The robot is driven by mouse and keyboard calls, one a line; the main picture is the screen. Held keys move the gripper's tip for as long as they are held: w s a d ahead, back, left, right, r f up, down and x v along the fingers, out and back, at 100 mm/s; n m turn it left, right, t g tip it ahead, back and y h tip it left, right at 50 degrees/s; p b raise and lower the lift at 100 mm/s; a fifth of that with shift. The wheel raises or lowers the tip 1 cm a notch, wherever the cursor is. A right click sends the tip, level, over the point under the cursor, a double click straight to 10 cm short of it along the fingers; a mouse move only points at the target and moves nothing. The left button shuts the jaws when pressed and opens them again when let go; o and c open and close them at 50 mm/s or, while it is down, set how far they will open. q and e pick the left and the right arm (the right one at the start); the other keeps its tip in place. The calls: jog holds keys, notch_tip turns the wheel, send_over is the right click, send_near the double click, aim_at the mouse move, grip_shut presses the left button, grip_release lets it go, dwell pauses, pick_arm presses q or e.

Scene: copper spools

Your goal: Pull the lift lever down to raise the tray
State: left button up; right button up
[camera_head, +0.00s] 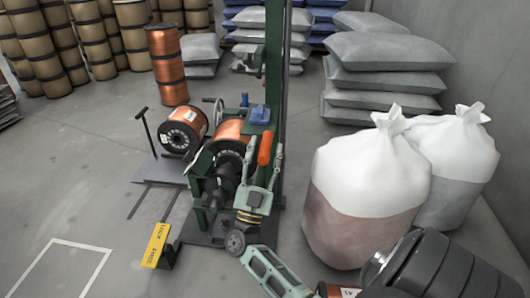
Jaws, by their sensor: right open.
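The lift lever appears to be the upright bar with an orange handle (265,148) on the front of the green machine. My right gripper (264,162) is open, its fingers on either side of the orange handle's lower part. I cannot tell whether they touch it. A dark flat plate (146,171), possibly the tray, sits low at the machine's left side. A copper spool (185,131) lies on its side over it. Another copper spool (230,132) is in the machine, partly hidden by machine parts. My left gripper is not in view.
A green post (273,60) rises behind the lever. White-topped bulk bags (367,172) stand close on the right. A yellow sign block (155,244) is on the floor at front left. Grey sacks (385,50) and drums (90,32) line the back. The left floor is clear.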

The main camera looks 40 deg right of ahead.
jog(key=shift+c, duration=0.2)
grip_shut()
dwell(0.3)
